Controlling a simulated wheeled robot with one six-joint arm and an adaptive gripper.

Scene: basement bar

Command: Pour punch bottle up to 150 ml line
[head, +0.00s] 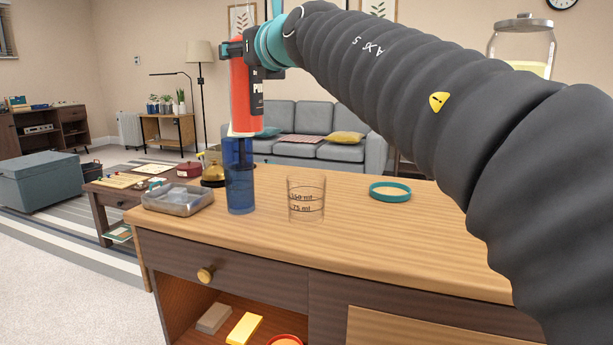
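The punch bottle (241,100) is orange-red with a dark label on its right side, of which "PU" can be read. It hangs roughly upright above the counter. My gripper (232,49) appears shut around its top, though the bottle partly hides the fingers. The clear measuring cup (306,205) stands on the counter, right of and below the bottle. It has lines marked 150 ml and 75 ml, and no punch shows in it.
A tall translucent blue vessel (240,193) stands directly below the bottle in the picture, left of the cup. A clear lidded box (178,199) is further left. A teal ring-like lid (390,191) lies right on the counter (400,243). A glass jar (522,45) stands behind my arm.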

